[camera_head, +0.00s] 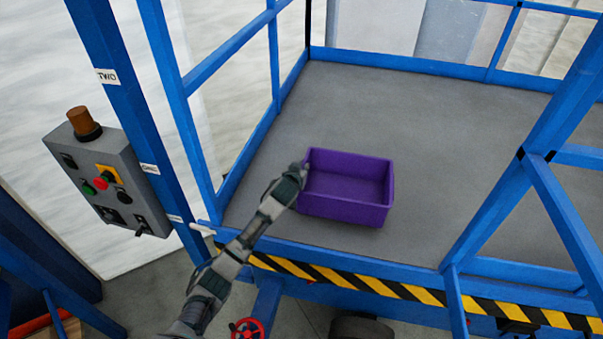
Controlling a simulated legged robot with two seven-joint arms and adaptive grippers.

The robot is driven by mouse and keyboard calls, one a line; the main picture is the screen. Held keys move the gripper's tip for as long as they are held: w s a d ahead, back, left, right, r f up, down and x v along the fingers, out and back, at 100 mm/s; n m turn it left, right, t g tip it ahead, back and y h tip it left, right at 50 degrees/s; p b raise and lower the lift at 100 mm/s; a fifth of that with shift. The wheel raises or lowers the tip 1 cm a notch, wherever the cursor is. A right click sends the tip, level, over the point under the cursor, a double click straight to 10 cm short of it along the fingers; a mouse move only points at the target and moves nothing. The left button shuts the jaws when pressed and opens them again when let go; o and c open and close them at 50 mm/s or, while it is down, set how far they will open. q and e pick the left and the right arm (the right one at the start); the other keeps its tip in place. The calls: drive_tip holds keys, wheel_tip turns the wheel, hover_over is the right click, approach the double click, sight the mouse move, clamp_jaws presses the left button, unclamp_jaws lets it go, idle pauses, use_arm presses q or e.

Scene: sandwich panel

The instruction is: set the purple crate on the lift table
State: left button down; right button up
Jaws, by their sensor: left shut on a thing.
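The purple crate (344,207) is an open, empty box over the grey deck of the lift table (425,130), close behind its front edge. It looks upright; I cannot tell whether its base touches the deck. My left gripper (301,171) is at the crate's left side and shut on its left wall. The arm reaches in over the striped front edge from the lower left. The fingertips are small and partly hidden against the crate. My right gripper does not show.
Blue rails (275,60) bound the deck at left, and a blue post with braces (535,150) stands at right. A grey control box (108,180) with buttons and an orange lamp hangs at left. A red handwheel (247,329) sits below the front edge. The deck behind the crate is clear.

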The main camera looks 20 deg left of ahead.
use_arm(q)
drive_tip(key=shift+w+r, duration=0.2)
drive_tip(key=shift+r, duration=0.05)
drive_tip(key=shift+s+d+f, duration=0.1)
drive_tip(key=shift+d+f, duration=0.05)
drive_tip(key=shift+d, duration=0.05)
drive_tip(key=f, duration=0.2)
drive_tip(key=shift+d+f+p, duration=0.4)
drive_tip(key=shift+f, duration=0.1)
drive_tip(key=shift+a, duration=0.15)
drive_tip(key=c, duration=1.2)
unclamp_jaws()
drive_tip(key=shift+a+f, duration=0.15)
drive_tip(key=shift+a, duration=0.05)
drive_tip(key=shift+o, duration=0.6)
drive_tip(key=shift+a, duration=0.25)
drive_tip(key=shift+s, duration=0.25)
drive_tip(key=v, duration=1.1)
drive_tip(key=shift+s+b, duration=0.25)
drive_tip(key=shift+b, duration=0.15)
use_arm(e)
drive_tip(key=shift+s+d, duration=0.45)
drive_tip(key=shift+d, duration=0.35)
